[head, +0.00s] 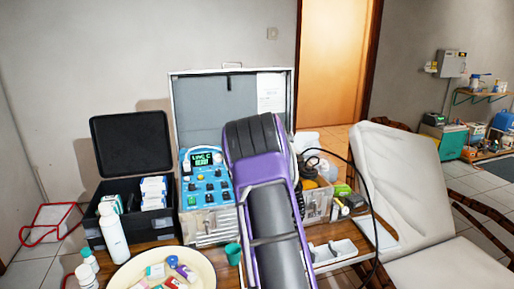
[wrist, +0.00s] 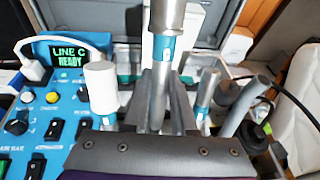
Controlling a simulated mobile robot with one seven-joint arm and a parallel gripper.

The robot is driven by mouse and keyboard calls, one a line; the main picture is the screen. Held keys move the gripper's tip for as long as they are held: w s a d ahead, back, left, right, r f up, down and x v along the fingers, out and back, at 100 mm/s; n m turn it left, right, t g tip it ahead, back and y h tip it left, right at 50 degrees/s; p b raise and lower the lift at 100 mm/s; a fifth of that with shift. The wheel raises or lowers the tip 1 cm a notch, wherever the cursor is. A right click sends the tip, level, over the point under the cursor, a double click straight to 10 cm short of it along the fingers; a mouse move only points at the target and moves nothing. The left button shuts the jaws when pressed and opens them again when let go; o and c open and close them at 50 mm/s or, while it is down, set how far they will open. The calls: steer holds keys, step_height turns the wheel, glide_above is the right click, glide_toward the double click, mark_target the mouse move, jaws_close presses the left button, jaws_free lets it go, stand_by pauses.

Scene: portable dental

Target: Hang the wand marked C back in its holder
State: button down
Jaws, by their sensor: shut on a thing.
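In the wrist view my gripper (wrist: 162,98) is shut on a metal wand (wrist: 165,18) with a blue-teal band. The wand stands nearly upright between the dark fingers, and its top runs out of the picture. I cannot read a letter on it. In the head view the unit (head: 205,178) is left of my arm, which hides my gripper.
A white cylinder (wrist: 101,85) stands close left of my gripper. A blue-banded piece (wrist: 207,92) and a grey tube (wrist: 246,103) stand close right. A black cable (head: 364,180) loops at the right. A bowl (head: 207,268) of small items and a white bottle (head: 113,232) stand in front left.

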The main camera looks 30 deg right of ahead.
steer(key=shift+s+a+f+b, duration=0.1)
steer(key=shift+s+f+b, duration=0.3)
steer(key=shift+b, duration=0.75)
stand_by(0.4)
steer(key=shift+f, duration=0.2)
steer(key=shift+s+a+f+b, duration=0.1)
steer(key=shift+s+f+b, duration=0.2)
steer(key=shift+f+b, duration=0.8)
steer(key=shift+s+a+f+b, duration=0.1)
steer(key=shift+s+f+b, duration=0.15)
steer(key=shift+f+b, duration=0.8)
steer(key=shift+r, duration=0.35)
steer(key=shift+f, duration=0.1)
steer(key=shift+s+f, duration=0.25)
steer(key=shift+f, duration=0.4)
steer(key=shift+s+f, duration=0.25)
steer(key=shift+f, duration=0.35)
steer(key=c, duration=0.7)
jaws_free()
